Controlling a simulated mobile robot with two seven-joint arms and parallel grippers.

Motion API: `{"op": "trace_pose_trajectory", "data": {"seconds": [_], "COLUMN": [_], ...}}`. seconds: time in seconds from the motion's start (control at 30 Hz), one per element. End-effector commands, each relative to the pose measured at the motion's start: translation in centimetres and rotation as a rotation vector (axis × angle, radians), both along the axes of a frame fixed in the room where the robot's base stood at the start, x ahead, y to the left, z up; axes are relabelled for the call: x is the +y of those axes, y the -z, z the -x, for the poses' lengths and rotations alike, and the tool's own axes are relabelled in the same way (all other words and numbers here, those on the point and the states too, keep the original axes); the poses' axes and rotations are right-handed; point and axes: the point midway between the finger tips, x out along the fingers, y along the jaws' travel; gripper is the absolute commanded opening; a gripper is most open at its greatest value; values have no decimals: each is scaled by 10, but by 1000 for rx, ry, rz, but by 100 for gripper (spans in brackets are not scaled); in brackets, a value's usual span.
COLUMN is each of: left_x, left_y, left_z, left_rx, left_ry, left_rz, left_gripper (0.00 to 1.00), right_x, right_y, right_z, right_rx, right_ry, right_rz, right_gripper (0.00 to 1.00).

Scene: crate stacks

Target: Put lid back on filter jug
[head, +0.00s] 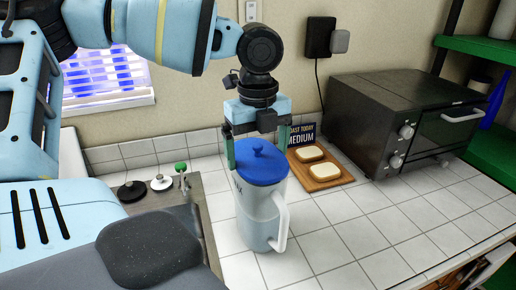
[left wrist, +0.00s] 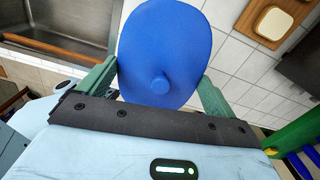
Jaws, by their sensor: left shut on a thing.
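The filter jug (head: 250,213) stands upright on the white tiled counter, pale blue-grey with a white handle (head: 280,220) facing front right. The blue lid (head: 262,170), round with a small knob, is at the top of the jug in the head view. I cannot tell whether it is fully seated. My left gripper (head: 257,158) points down over the jug, its green fingers on either side of the lid, shut on it. In the left wrist view the lid (left wrist: 165,45) fills the space between the fingers and hides the jug. My right gripper is not in view.
A wooden board (head: 322,173) with bread slices lies behind right of the jug, with a small sign (head: 302,135) behind it. A black toaster oven (head: 400,120) stands farther right. A sink edge (head: 208,235) is left of the jug. The front right counter is clear.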

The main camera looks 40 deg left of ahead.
Motion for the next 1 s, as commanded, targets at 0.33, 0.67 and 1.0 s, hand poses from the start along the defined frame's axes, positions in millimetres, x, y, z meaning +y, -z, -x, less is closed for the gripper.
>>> {"op": "trace_pose_trajectory", "data": {"seconds": [0.33, 0.67, 1.0], "left_x": [0, 0, 0], "left_y": [1, 1, -9], "left_z": [0, 0, 0], "left_rx": [0, 0, -3], "left_ry": [0, 0, -1], "left_rz": [0, 0, 0], "left_gripper": [70, 100, 100], "right_x": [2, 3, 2], "right_y": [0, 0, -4], "right_z": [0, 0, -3], "right_rx": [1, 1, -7], "right_ry": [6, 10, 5], "right_rz": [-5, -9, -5], "right_gripper": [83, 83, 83]}}
